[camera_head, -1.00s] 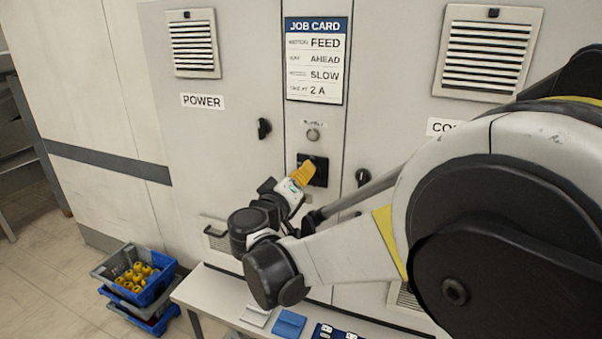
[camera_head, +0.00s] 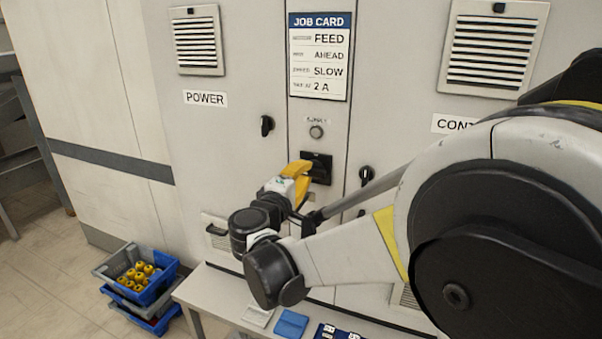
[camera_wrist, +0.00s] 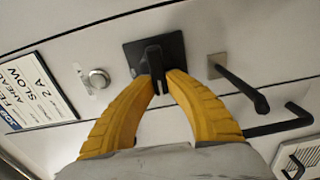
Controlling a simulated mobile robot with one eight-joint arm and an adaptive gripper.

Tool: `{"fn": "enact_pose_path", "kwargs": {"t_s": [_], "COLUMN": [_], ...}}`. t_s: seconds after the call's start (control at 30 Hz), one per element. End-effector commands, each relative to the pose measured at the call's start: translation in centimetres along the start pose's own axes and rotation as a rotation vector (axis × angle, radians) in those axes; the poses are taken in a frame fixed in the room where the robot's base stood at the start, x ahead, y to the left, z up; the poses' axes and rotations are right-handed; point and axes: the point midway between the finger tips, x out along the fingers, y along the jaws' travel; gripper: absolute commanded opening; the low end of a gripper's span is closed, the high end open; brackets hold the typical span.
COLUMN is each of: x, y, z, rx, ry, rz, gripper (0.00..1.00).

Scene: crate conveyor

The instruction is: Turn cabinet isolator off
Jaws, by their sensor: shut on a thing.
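The cabinet isolator is a black square plate (camera_head: 323,160) on the narrow middle panel, below the round supply fitting and the job card. In the wrist view its plate (camera_wrist: 172,48) has a black handle (camera_wrist: 155,62) standing out from it. My gripper (camera_head: 308,170) reaches it from the lower left with yellow fingers. In the wrist view my gripper (camera_wrist: 160,80) has one finger on each side of the handle, shut on it. The head view partly hides the handle behind the fingers, so its exact angle is unclear there.
Black door handles (camera_head: 266,125) and (camera_head: 366,175) flank the isolator. The round supply fitting (camera_head: 316,132) sits just above. A bench (camera_head: 210,290) with blue items stands below. Stacked crates (camera_head: 165,277) are on the floor at left. A bent bar (camera_wrist: 240,85) is close right in the wrist view.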

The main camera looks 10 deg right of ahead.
Motion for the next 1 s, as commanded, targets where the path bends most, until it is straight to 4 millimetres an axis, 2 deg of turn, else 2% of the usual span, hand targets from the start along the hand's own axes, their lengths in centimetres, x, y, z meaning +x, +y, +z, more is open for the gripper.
{"fn": "enact_pose_path", "kwargs": {"t_s": [0.57,0.6,0.67,1.0], "x": [0.03,0.03,0.03,-0.26], "y": [-0.01,-0.01,-0.01,-0.04], "z": [0.0,0.0,0.0,-0.03], "rx": [-0.035,-0.035,-0.035,-0.034], "ry": [0.0,0.0,0.0,0.001], "rz": [0.001,0.001,0.001,0.0], "gripper": [0.0,0.22,0.39,0.39]}}
